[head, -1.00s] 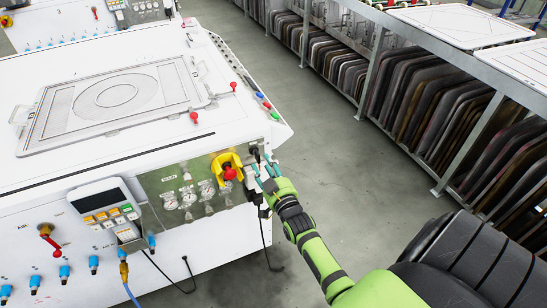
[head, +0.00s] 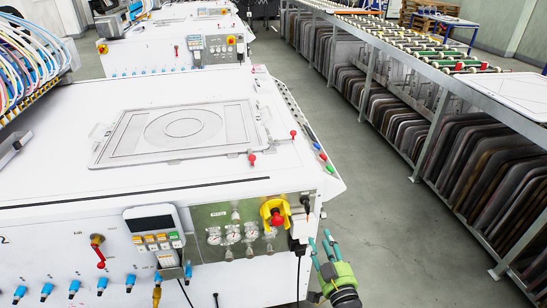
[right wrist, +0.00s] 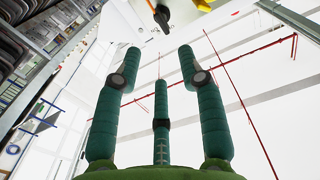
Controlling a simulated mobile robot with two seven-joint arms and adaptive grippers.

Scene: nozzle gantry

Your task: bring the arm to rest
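My right gripper (head: 325,246) has a green body and teal fingers. It is low in the head view, beside the right front corner of the white machine (head: 60,200), with its fingers pointing up. In the right wrist view the three fingers (right wrist: 158,54) stand apart with nothing between them, so it is open and empty. Most of my right arm is outside the head view. My left gripper is in neither current view.
The machine's front panel carries a red switch on a yellow plate (head: 275,212), gauges (head: 232,234) and a keypad unit (head: 157,237), close left of my gripper. A grey rack (head: 432,135) stands on the right. Clear floor (head: 385,215) lies between.

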